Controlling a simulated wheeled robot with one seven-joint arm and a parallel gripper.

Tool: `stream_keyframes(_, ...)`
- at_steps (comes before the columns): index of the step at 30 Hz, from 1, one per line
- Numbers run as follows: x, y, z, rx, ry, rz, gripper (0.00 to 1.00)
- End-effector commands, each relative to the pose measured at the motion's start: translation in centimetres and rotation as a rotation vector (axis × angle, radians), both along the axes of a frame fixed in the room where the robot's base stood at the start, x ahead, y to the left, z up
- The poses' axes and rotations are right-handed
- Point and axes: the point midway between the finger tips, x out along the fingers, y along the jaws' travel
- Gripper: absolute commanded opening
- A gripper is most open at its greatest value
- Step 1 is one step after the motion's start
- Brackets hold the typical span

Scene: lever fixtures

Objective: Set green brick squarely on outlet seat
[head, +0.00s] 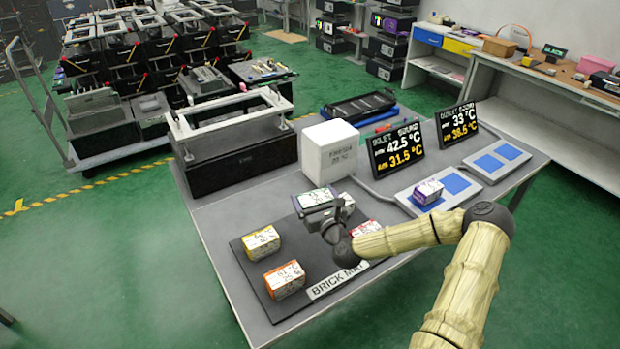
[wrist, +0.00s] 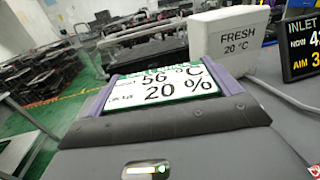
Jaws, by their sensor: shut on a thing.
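My gripper (head: 326,212) is shut on the green brick (head: 314,198), over the back part of the brick mat. The wrist view shows the green brick (wrist: 168,86) between the two purple-edged fingers, its white label reading 56 °C and 20 %. The head view does not make clear how far it is above the mat. On the right of the table, the plate with two bare blue squares (head: 499,160) lies before the right-hand display (head: 457,124), apparently the outlet one. A purple brick (head: 428,191) sits on the nearer plate (head: 402,200).
Yellow (head: 262,242), orange (head: 285,279) and red (head: 366,229) bricks stand on the dark brick mat (head: 253,262). A white FRESH block (head: 329,152) and the left display (head: 397,149) stand behind my gripper. A black box with a frame (head: 240,158) fills the back left.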

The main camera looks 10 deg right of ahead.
Motion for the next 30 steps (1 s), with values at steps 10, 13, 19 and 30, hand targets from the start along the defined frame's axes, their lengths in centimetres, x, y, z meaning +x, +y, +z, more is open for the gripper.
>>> stream_keyframes(10, -3.4, 0.7, 2.4, 0.006, 0.007, -0.061, 0.57)
stream_keyframes(13, -4.5, 1.0, 3.0, 0.008, 0.011, -0.079, 0.57)
stream_keyframes(19, -6.9, 1.9, 4.3, 0.013, 0.019, -0.115, 0.57)
stream_keyframes(30, -9.5, 2.9, 4.8, 0.016, 0.029, -0.153, 0.57)
